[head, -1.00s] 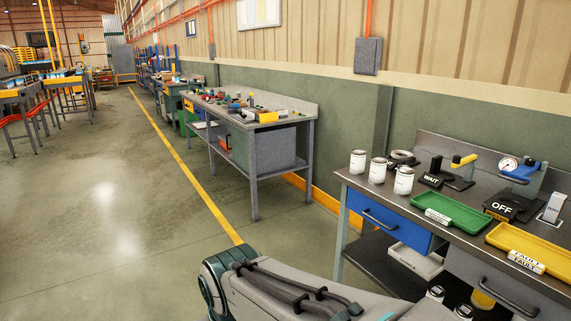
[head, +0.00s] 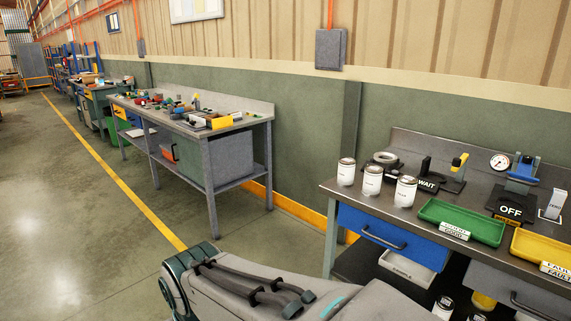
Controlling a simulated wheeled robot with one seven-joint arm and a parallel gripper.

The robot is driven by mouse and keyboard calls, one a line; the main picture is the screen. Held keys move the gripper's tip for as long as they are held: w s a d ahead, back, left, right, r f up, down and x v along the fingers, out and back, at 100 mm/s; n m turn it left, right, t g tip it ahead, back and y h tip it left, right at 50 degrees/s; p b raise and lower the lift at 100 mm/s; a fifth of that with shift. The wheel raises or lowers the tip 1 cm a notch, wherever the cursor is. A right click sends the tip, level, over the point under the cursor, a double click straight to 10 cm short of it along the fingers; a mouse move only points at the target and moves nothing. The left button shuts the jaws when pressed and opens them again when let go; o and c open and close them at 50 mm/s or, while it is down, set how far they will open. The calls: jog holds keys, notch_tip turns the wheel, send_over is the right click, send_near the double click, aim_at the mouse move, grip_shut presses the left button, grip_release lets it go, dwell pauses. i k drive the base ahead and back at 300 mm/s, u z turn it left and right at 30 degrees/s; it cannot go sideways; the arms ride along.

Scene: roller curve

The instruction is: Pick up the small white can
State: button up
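Three small white cans stand upright in a short row at the left end of the near workbench: a left can (head: 346,172), a middle can (head: 372,180) and a right can (head: 405,191). They look alike, with pale labels and grey tops. More white cans, one of them (head: 443,307), show low down under the bench, partly cut off by the frame. My arm reaches across the bottom of the view, in front of the bench. My gripper is not in view.
The workbench (head: 335,187) also bears a green tray (head: 462,219), a yellow tray (head: 545,245), a black WAIT sign (head: 427,185), an OFF block (head: 510,208) and a gauge (head: 500,162). A blue drawer (head: 390,235) is below. Open floor (head: 60,220) lies at left.

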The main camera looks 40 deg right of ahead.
aim_at(347, 165)
jog(key=z, duration=0.2)
jog(key=i, duration=1.55)
jog(key=z, duration=1)
jog(key=i, duration=1.05)
jog(key=z, duration=1.65)
jog(key=i, duration=0.65)
jog(key=z, duration=0.65)
